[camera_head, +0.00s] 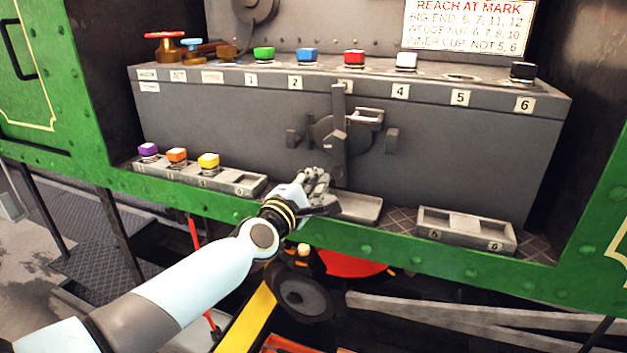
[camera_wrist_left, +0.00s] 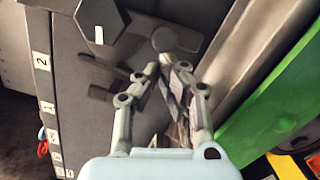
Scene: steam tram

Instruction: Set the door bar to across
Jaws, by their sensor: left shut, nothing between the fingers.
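The door bar (camera_head: 339,110) is a dark grey bar on a round plate (camera_head: 362,145) in the middle of the grey box front. It stands upright, not across. One bracket (camera_head: 293,138) is left of it and another bracket (camera_head: 391,140) right of it. A light-topped handle (camera_head: 366,116) sticks out beside the bar. My left gripper (camera_head: 322,176) is shut and empty, close to the bar's lower end; I cannot tell whether they touch. In the left wrist view the gripper (camera_wrist_left: 166,72) is in front of the dark box face. My right gripper is out of view.
Coloured knobs stand along the numbered box top (camera_head: 430,75). A left tray (camera_head: 250,183) holds purple, orange and yellow blocks. A right tray (camera_head: 466,228) sits on the ledge, and a grey plate (camera_head: 358,207) lies below the bar. The green edge beam (camera_head: 390,247) runs along the front.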

